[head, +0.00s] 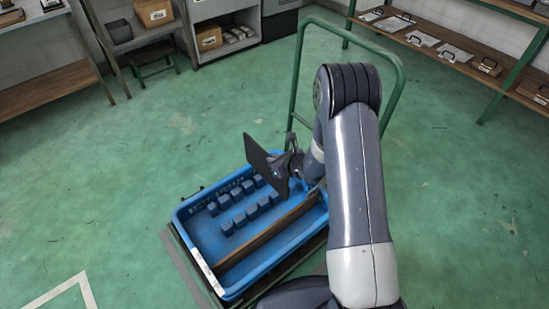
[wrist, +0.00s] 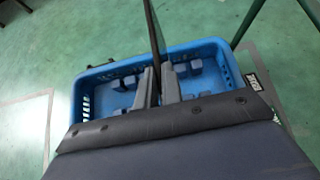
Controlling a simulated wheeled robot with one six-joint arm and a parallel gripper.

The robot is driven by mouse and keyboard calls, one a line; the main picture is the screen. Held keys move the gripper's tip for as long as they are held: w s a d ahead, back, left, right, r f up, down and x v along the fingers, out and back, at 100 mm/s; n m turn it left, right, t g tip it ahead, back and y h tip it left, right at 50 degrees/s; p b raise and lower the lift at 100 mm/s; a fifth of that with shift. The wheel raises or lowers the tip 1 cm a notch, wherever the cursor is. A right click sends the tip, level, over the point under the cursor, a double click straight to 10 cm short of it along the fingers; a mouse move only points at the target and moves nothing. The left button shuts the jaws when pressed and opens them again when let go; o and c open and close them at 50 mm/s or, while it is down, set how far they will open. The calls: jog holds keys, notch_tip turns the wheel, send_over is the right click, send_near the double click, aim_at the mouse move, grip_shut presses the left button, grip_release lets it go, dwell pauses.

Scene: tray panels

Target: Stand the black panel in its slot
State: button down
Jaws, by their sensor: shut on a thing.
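The black panel (head: 266,163) is a thin dark plate, held upright but tilted above the blue tray (head: 190,249). My gripper (head: 289,165) is shut on the panel at its right side in the head view. In the wrist view the panel (wrist: 154,40) shows edge-on between the two fingers of my gripper (wrist: 157,84). The tray holds two rows of small blue blocks (head: 251,211) with gaps between them, which form slots. The panel appears clear of the blocks. Part of the tray's far end is hidden behind the panel and my arm.
A wooden divider (head: 262,235) runs along the tray, with an empty strip beside it. The tray rests on a cart with a green tube handle (head: 297,75). Shelves (head: 470,62) with flat panels stand at the back right. Green floor around the cart is open.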

jog(key=b, duration=0.3)
send_over(274, 184)
jog(key=shift+f, duration=2.6)
jog(key=shift+s, duration=0.1)
jog(key=shift+f, duration=0.1)
jog(key=shift+f+b, duration=3.35)
jog(key=shift+b, duration=0.65)
notch_tip(274, 184, down, 4)
jog(key=b, duration=0.4)
jog(key=shift+f+b, duration=0.15)
jog(key=shift+b, duration=0.25)
jog(key=c, duration=1.5)
grip_release()
